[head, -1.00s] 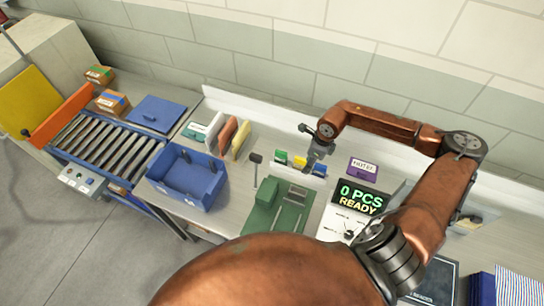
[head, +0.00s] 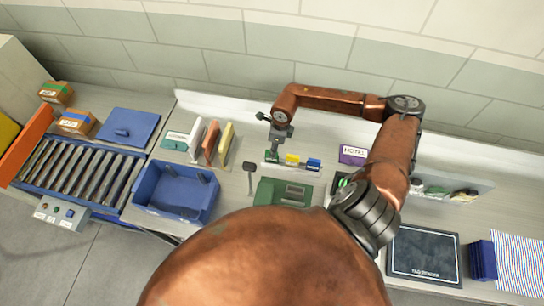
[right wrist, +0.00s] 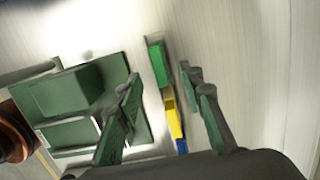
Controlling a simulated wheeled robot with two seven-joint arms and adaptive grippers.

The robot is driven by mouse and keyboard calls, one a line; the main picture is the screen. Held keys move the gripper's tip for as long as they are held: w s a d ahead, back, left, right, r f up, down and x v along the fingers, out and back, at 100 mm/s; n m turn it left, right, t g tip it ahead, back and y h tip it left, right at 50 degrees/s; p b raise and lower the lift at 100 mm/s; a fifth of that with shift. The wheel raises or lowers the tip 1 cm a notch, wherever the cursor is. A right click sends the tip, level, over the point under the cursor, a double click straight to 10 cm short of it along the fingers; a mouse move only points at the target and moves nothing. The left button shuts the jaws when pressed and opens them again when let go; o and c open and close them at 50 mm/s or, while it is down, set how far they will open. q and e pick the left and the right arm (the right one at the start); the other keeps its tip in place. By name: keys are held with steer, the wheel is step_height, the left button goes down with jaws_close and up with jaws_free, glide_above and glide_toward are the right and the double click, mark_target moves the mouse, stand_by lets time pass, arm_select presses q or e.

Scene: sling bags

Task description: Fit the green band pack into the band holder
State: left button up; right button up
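The green band pack (head: 271,156) stands at the left end of a short row on a pale strip, beside a yellow pack (head: 292,159) and a blue pack (head: 314,164). My right gripper (head: 272,148) is just above the green pack, pointing down. In the right wrist view the gripper (right wrist: 160,84) is open, its fingers apart on either side of the row, with the green pack (right wrist: 157,62) ahead between them. A green fixture (head: 270,191) with a raised block lies in front of the row; I cannot tell whether it is the band holder. My left gripper is out of view.
A blue bin (head: 175,190) and upright coloured panels (head: 212,142) stand to the left. A dark stand (head: 249,167) is close to the green fixture. A purple sign (head: 353,155) and a dark mat (head: 424,252) lie to the right. The wall is behind.

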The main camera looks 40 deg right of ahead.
steer(key=f, duration=0.1)
steer(key=w+a+f+p, duration=0.1)
steer(key=shift+f, duration=0.3)
steer(key=shift+s+d+f, duration=0.15)
steer(key=shift+f, duration=0.6)
steer(key=shift+c, duration=1.1)
jaws_close()
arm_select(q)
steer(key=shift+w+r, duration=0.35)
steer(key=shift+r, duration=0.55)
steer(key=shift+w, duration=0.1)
